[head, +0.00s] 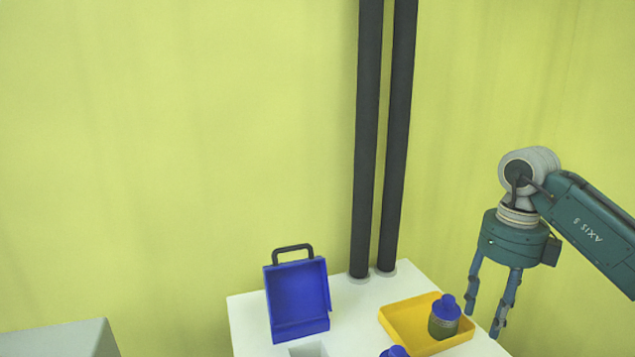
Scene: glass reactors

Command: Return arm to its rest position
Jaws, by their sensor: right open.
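My right gripper (487,307) hangs fingers-down at the right, by the right edge of the white table. Its two fingers are apart, with nothing between them. My right arm comes in from the right edge of the view. The gripper is to the right of a yellow tray (397,318) that holds a dark jar with a blue lid (444,318). The gripper appears apart from the jar and the tray. My left gripper is out of view.
An open blue case (299,297) with a black handle stands on the white table (247,318). Two dark vertical pipes (383,150) rise behind it. Another blue-topped object (394,351) is cut off at the bottom. A grey block (60,340) is at lower left.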

